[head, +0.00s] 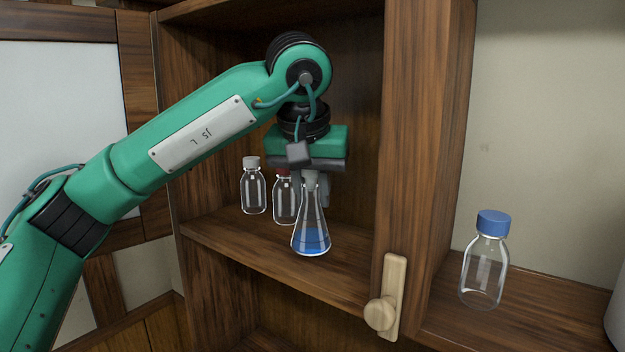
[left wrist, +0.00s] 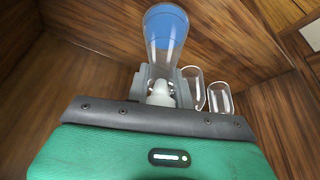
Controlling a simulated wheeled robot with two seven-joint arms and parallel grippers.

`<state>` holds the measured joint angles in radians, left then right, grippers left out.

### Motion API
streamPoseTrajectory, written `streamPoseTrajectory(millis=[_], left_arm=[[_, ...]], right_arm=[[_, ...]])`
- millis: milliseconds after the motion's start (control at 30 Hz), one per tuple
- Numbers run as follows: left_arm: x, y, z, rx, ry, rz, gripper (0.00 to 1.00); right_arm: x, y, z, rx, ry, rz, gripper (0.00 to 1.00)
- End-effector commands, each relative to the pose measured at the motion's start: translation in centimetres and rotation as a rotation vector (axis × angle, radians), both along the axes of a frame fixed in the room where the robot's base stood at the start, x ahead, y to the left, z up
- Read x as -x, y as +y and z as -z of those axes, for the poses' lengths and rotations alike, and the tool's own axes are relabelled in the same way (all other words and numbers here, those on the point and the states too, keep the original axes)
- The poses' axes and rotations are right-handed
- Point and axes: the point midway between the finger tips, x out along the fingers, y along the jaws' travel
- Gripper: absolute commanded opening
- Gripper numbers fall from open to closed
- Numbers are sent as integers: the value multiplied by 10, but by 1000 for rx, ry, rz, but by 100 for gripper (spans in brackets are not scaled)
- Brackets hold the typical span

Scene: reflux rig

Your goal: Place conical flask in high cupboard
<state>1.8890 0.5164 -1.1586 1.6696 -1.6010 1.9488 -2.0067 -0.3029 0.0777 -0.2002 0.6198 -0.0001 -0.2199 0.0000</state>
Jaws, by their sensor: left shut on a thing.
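The conical flask (head: 311,232) is clear glass with blue liquid at its bottom and a pale stopper. It hangs upright from my left gripper (head: 311,185), which is shut on it near the neck. The flask is at the opening of the high cupboard (head: 225,235), over the front part of its shelf; I cannot tell whether its base touches the wood. In the left wrist view the flask (left wrist: 165,35) is between the fingers (left wrist: 162,88), its blue base farthest away. My right gripper is in neither view.
Two clear bottles stand on the cupboard shelf behind and left of the flask, one grey-capped (head: 254,190), one red-capped (head: 284,200) and partly hidden. A blue-capped bottle (head: 483,265) stands right of the cupboard post (head: 425,150). A pale wooden knob (head: 380,313) sticks out below.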

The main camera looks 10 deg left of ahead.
Motion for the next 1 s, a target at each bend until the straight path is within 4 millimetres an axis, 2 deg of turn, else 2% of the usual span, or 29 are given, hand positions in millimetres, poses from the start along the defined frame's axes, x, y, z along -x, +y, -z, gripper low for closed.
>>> streamPoseTrajectory(millis=[367, 400, 500, 867, 1000], left_arm=[[0, 0, 5, 0, 0, 0, 0], [0, 0, 6, 0, 1, 0, 25], [0, 0, 5, 0, 1, 0, 45], [0, 0, 0, 0, 0, -1, 45], [6, 0, -10, 1, -2, -1, 45]], right_arm=[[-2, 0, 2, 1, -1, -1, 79], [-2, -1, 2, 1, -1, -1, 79], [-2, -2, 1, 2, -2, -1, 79], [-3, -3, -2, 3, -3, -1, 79], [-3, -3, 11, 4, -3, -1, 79]])
